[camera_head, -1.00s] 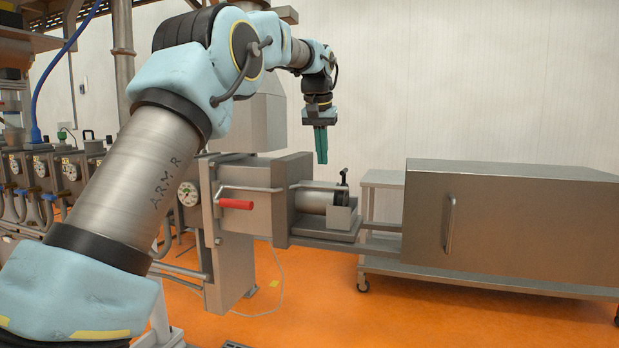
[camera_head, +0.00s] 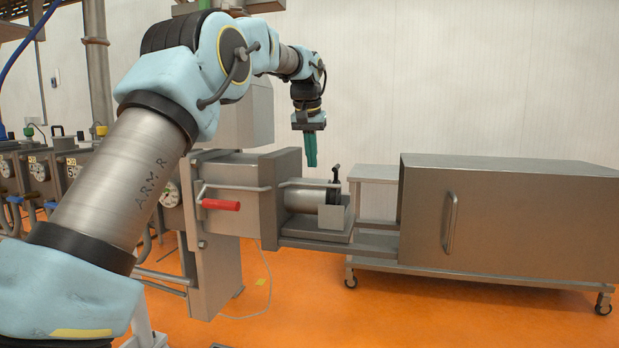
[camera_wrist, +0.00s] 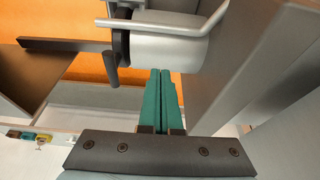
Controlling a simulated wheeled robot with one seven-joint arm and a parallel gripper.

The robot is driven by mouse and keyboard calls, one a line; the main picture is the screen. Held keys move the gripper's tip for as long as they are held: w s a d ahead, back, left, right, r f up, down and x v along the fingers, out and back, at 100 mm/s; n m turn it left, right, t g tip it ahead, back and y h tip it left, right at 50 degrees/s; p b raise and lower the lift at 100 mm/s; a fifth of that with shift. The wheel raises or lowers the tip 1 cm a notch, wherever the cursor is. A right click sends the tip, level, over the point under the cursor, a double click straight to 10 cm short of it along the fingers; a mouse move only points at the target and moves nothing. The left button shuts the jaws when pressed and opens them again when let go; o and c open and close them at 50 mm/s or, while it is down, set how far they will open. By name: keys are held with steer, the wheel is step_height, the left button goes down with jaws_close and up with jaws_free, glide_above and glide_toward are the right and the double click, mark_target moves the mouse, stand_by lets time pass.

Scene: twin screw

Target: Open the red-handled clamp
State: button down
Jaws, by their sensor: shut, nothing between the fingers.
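The clamp's red handle (camera_head: 220,205) sticks out to the right from a metal bracket on the left side of the steel machine block (camera_head: 235,172) in the head view. My gripper (camera_head: 311,165) has teal fingers, pointing down, shut and empty. It is up and to the right of the red handle, above the metal cylinder (camera_head: 305,198) in the picture. In the wrist view the shut fingers (camera_wrist: 163,75) point at the gap below a pale cylinder (camera_wrist: 165,48). The red handle does not show in the wrist view.
A black lever (camera_head: 335,178) stands at the right end of the cylinder. A large steel box (camera_head: 520,215) on a wheeled table is at the right. Gauges line the machine at the left. Orange floor (camera_head: 330,310) is open in front.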

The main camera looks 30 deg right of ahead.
steer(key=f, duration=0.1)
steer(key=s+a+f, duration=0.1)
steer(key=f, duration=0.2)
steer(key=shift+s+a+f+p, duration=0.2)
steer(key=shift+s+f+p, duration=0.1)
steer(key=shift+s+f, duration=0.1)
stand_by(0.4)
